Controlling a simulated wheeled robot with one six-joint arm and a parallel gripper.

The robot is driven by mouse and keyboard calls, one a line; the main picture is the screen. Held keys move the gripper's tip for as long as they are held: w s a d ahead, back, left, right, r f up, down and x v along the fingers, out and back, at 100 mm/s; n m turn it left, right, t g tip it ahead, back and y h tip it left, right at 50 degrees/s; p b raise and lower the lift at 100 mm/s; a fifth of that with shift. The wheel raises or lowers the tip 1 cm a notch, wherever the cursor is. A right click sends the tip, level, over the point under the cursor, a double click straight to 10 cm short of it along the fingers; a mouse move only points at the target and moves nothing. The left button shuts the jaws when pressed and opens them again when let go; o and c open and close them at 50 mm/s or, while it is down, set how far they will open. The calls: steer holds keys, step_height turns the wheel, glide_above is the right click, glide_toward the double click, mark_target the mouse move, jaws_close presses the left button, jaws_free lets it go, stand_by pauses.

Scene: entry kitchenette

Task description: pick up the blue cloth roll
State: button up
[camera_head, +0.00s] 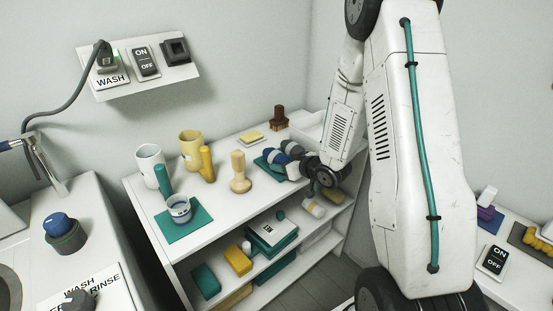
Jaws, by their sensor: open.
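A dark blue rolled shape (274,157), which looks like the blue cloth roll, lies on a teal mat (262,167) at the right part of the white shelf's top. A second dark blue rounded shape (292,149) is just behind it, and I cannot tell whether both belong to one roll. My gripper (296,170) is at the end of my white arm, low over the shelf top and close to the right side of the blue shapes. It is open. Its fingers are small and partly hidden, so I cannot tell whether they touch the roll.
A brown stand (279,118) and yellow sponge (251,138) are behind. My arm hides the shelf's right end.

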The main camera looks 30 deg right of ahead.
steer(key=shift+w+a+f, duration=0.1)
steer(key=shift+w, duration=0.25)
steer(key=c, duration=0.6)
steer(key=shift+c, duration=0.2)
